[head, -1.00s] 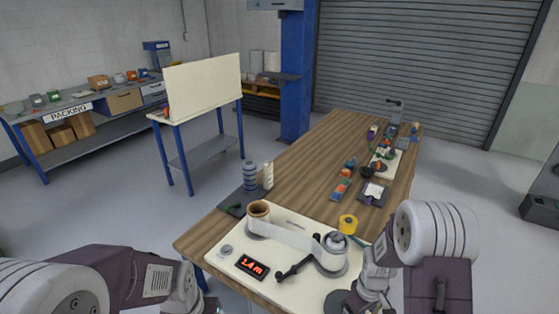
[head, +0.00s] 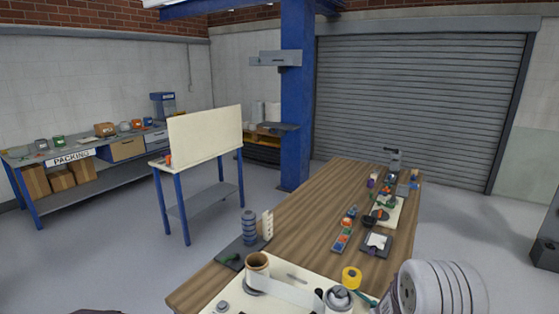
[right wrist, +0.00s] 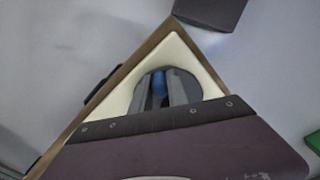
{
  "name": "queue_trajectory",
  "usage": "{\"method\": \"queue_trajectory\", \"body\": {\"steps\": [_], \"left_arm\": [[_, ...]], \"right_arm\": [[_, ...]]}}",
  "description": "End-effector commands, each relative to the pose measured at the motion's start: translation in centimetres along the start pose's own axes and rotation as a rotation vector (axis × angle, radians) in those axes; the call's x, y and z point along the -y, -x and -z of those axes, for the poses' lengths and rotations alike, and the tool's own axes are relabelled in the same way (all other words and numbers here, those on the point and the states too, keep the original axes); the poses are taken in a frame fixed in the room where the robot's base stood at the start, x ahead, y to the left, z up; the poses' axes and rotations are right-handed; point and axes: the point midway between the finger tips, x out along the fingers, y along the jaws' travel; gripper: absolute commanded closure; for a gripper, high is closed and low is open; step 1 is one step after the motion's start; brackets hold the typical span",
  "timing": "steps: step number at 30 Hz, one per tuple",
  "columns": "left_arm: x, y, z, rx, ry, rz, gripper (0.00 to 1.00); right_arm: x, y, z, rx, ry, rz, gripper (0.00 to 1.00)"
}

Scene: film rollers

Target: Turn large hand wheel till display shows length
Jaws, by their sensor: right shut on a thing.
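In the right wrist view my right gripper (right wrist: 163,92) is shut on a blue knob (right wrist: 159,82) above a dark grey disc, seemingly the large hand wheel (right wrist: 196,84), at the corner of the cream board (right wrist: 120,97). The head view cuts off the hand wheel, the display and my right fingertips. It shows the board's far part (head: 313,265), a brown-cored roll (head: 257,266), a white film strip (head: 285,291) and a white roll (head: 340,298) with a black crank knob (head: 318,294). My left gripper is out of view.
A yellow tape roll (head: 351,278) stands right of the board. A grey spool stack (head: 249,228) stands at the table's left edge. Small parts and a dark tray (head: 376,243) lie farther along the wooden table (head: 300,222). A side stand (head: 205,140) is at left.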

Motion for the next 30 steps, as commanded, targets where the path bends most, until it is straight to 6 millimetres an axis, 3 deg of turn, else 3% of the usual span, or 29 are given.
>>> {"method": "queue_trajectory", "body": {"steps": [5,13,30], "left_arm": [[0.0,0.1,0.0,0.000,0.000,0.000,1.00],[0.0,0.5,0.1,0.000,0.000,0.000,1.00],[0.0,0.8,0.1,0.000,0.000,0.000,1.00]], "right_arm": [[-0.2,0.0,0.1,0.000,-0.001,0.000,1.00],[-2.2,0.1,0.6,-0.003,-0.001,-0.003,1.00],[-3.3,0.1,1.6,-0.003,0.000,-0.002,1.00]]}}
